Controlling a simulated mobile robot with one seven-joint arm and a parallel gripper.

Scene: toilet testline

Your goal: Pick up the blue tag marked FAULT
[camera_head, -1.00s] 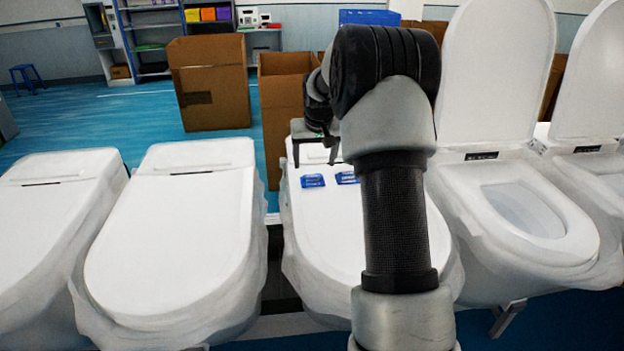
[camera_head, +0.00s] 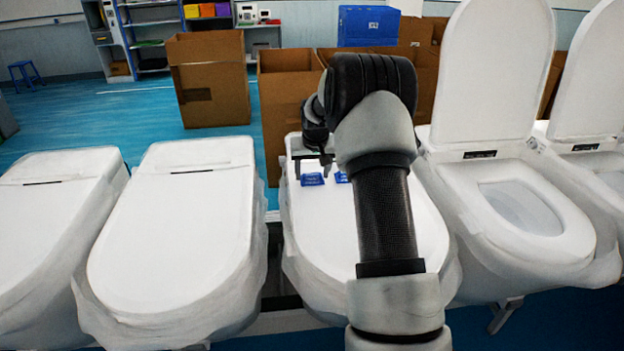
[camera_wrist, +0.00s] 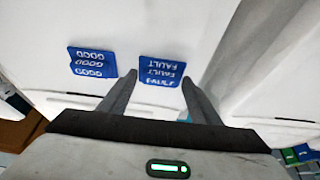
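The blue FAULT tag (camera_wrist: 161,71) lies flat on a white toilet lid, its lettering upside down in the wrist view. In the head view it appears to be the left tag (camera_head: 312,179) of two. My gripper (camera_wrist: 160,76) is open, with one finger on each side of the FAULT tag; I cannot tell how high the tips are above the lid. My gripper (camera_head: 312,169) also shows in the head view over the back of the lid, partly hidden by my arm. A blue GOOD tag (camera_wrist: 92,63) lies beside the FAULT tag, outside the fingers.
The tags lie on the closed white toilet (camera_head: 325,240). Another closed toilet (camera_head: 170,240) stands to the left, and an open one (camera_head: 520,210) to the right with its lid raised. Cardboard boxes (camera_head: 208,85) and a blue crate (camera_head: 368,25) stand behind.

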